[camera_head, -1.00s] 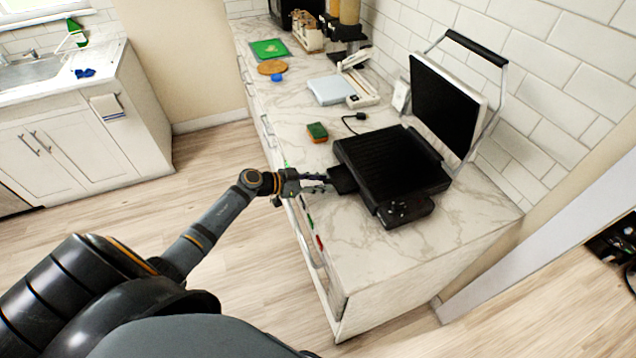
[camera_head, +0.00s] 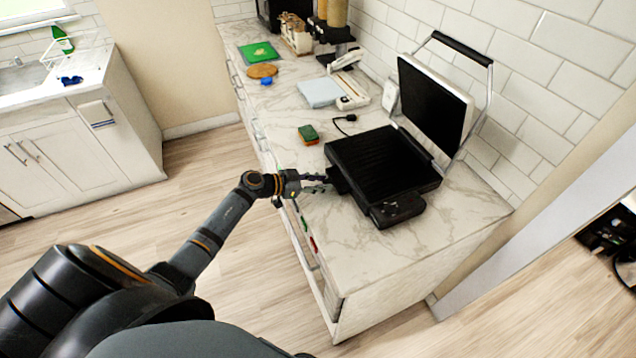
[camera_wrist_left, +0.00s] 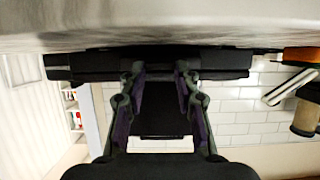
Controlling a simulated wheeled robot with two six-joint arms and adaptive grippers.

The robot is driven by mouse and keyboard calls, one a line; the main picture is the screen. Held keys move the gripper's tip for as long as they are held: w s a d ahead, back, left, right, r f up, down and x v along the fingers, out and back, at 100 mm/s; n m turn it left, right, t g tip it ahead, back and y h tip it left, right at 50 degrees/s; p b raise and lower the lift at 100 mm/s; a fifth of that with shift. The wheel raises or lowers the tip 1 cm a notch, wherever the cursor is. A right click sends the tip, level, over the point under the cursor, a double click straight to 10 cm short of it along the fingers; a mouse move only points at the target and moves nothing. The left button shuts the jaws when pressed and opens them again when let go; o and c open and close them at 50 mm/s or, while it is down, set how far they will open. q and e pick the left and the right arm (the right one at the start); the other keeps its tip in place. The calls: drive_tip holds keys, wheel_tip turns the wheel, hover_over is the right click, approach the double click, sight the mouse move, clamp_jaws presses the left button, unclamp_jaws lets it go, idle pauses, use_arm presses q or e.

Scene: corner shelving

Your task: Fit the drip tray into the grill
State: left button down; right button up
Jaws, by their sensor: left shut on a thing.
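The black grill (camera_head: 378,165) stands on the marble counter with its lid (camera_head: 434,104) raised. The small black drip tray (camera_head: 340,181) is at the grill's left side, with a short part sticking out; its inner end is hidden in or under the grill body. My left gripper (camera_head: 322,180) is shut on the tray's outer end, just above the counter edge. The left wrist view, upside down, shows the two fingers (camera_wrist_left: 160,90) on either side of the dark tray, with the grill body (camera_wrist_left: 85,66) beyond. My right gripper is not in view.
A green and orange sponge (camera_head: 308,134) and a black plug (camera_head: 347,119) lie behind the grill. A pale scale-like device (camera_head: 320,92) and a wall socket are farther back. The tiled wall is close on the right. The counter's front part (camera_head: 370,255) is clear.

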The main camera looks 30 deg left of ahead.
sight(330, 181)
use_arm(q)
drive_tip(key=shift+w+d, duration=0.15)
drive_tip(key=shift+w, duration=0.05)
drive_tip(key=shift+w+d, duration=0.2)
drive_tip(key=shift+w+d, duration=0.8)
drive_tip(key=shift+w, duration=0.15)
drive_tip(key=c, duration=0.9)
unclamp_jaws()
drive_tip(key=shift+s+a, duration=0.25)
drive_tip(key=v, duration=1.1)
drive_tip(key=shift+r, duration=0.2)
